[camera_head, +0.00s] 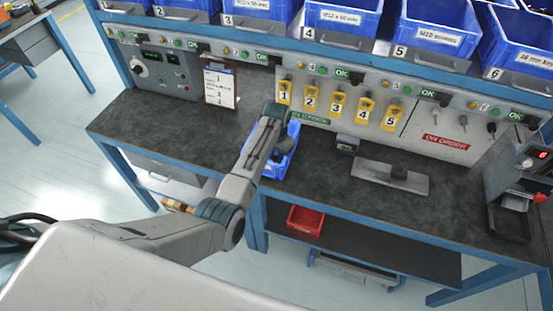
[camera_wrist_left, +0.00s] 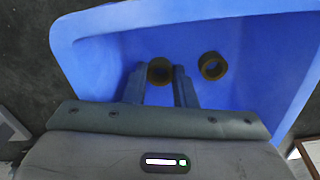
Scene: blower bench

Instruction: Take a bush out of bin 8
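A blue bin (camera_head: 275,171) stands on the dark bench top, partly hidden behind my left arm; no number can be read on it. It fills much of the left wrist view (camera_wrist_left: 240,35). Two dark ring-shaped bushes lie inside it. My left gripper (camera_wrist_left: 160,72) reaches down into the bin; its two fingers stand close against both sides of one bush (camera_wrist_left: 160,71). The gripper looks shut on that bush, which seems at or near the bin floor. The other bush (camera_wrist_left: 213,66) lies free just to the right. My right gripper is in neither view.
Numbered blue bins (camera_head: 342,17) line the shelf above. Yellow numbered holders (camera_head: 338,104) hang on the back panel. A clipboard (camera_head: 220,86) stands to the left. A grey plate (camera_head: 391,178) and a device (camera_head: 520,185) are to the right. A red bin (camera_head: 305,221) sits below the bench top.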

